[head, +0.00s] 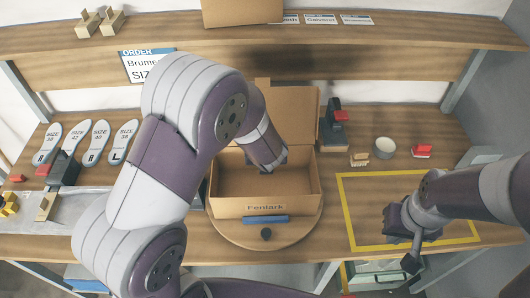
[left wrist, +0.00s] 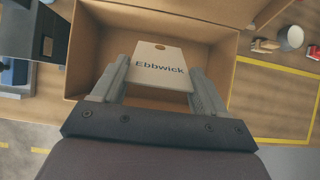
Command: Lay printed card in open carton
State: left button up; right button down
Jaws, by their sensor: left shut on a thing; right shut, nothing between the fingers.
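The open carton (head: 265,208) is brown cardboard with its lid raised at the back and a printed name on its front wall. It sits on a round wooden turntable (head: 225,228). A pale printed card (left wrist: 160,66) reading "Ebbwick" shows in the left wrist view, with a small hole near its far edge. My left gripper (left wrist: 160,82) is shut on the card, holding it over the carton's opening (left wrist: 85,50). In the head view my left arm ends at the carton and hides the card and fingers.
Several grey insoles (head: 84,142) lie at the left. A dark device (head: 334,130), a pale cup (head: 385,148) and a red-topped block (head: 422,151) stand right of the carton. An order sheet (head: 140,66) hangs from the upper shelf. The yellow-taped area (head: 347,205) is mostly clear.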

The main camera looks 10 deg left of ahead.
pick_arm(q)
jog(key=b+x, duration=0.1)
jog(key=x, duration=0.2)
jog(key=b+x, duration=0.1)
jog(key=x, duration=0.1)
jog(key=shift+s+f+b, duration=0.1)
jog(key=shift+f+b, duration=0.25)
jog(key=shift+f, duration=0.15)
jog(key=shift+w+a+f+b, duration=0.15)
jog(key=shift+w+f+b, duration=0.25)
jog(key=shift+f+b, duration=1.1)
jog(key=shift+w+a+f+b, duration=0.1)
jog(key=shift+w+f+b, duration=0.3)
jog(key=shift+f+b, duration=1.1)
jog(key=shift+w+a+f+b, duration=0.15)
jog(key=shift+w+f+b, duration=0.25)
jog(key=shift+f+b, duration=1.1)
jog(key=shift+f+p, duration=0.2)
jog(key=shift+p, duration=0.1)
pick_arm(e)
notch_tip(320, 180, down, 12)
jog(key=w, duration=0.1)
jog(key=shift+a, duration=0.15)
pick_arm(q)
jog(key=shift+s, duration=0.1)
jog(key=o, duration=1.1)
